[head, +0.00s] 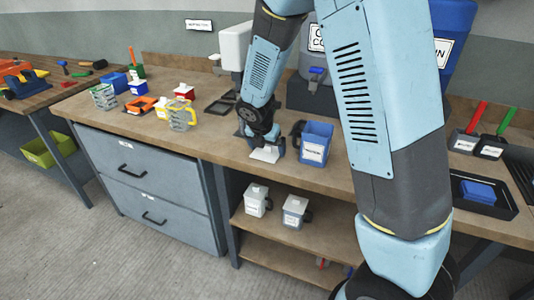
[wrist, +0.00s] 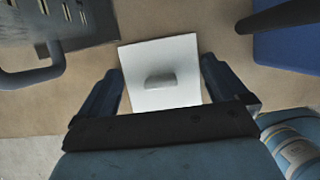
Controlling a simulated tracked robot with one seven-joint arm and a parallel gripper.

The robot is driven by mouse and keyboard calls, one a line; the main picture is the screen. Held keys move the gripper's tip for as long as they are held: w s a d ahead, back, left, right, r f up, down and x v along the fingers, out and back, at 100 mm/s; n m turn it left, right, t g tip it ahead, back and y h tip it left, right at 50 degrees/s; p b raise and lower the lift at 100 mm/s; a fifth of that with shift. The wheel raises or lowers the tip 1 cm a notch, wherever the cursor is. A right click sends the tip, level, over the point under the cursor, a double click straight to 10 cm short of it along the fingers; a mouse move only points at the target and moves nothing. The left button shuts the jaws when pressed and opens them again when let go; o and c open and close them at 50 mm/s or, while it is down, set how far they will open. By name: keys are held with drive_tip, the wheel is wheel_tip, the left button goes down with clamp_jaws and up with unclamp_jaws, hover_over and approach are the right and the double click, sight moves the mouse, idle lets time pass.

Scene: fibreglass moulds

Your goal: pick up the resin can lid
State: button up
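A flat white square lid with a raised grey grip in its middle lies on the workbench; it shows in the wrist view (wrist: 179,52) and, partly covered by my gripper, in the head view (head: 265,155). I take it for the resin can lid. My gripper (wrist: 161,72) is open, with one finger on the left and one on the right of the lid's grip. The fingers hold nothing. In the head view my gripper (head: 265,146) is low over the bench, right above the lid. Whether the fingertips touch the lid cannot be told.
A blue labelled jug (head: 316,143) stands close to the right of my gripper. A dark tray (head: 222,104) lies behind to the left. Clear and coloured jugs (head: 181,114) stand further left. Two lidded grey cans (head: 295,211) stand on the shelf below.

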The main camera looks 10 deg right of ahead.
drive_tip(key=c, duration=0.6)
drive_tip(key=shift+c, duration=0.2)
drive_tip(key=shift+r, duration=0.15)
